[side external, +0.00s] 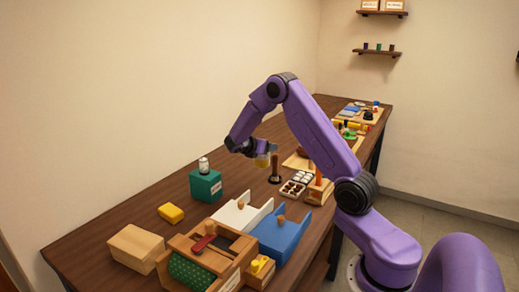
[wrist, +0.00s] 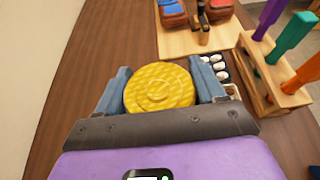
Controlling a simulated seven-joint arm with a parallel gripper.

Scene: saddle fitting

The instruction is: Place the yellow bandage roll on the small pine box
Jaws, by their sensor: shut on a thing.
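The yellow bandage roll (wrist: 160,88) shows in the wrist view as a round, textured yellow disc with a spiral face. It sits between the two blue-grey fingers of my gripper (wrist: 162,84), which is shut on it. In the side view my gripper (side external: 264,151) is above the table, beyond the green box, with the roll (side external: 262,161) small and partly hidden at its fingers. A plain pine box (side external: 136,248) stands at the near left of the table, well apart from my gripper. Its top looks bare.
A yellow block (side external: 171,213) lies behind the pine box. A green box (side external: 205,185) carries a white-capped jar. A wooden crate (side external: 206,262) and white and blue trays (side external: 283,233) stand to the right. A dark upright post (side external: 275,168) is close to my gripper.

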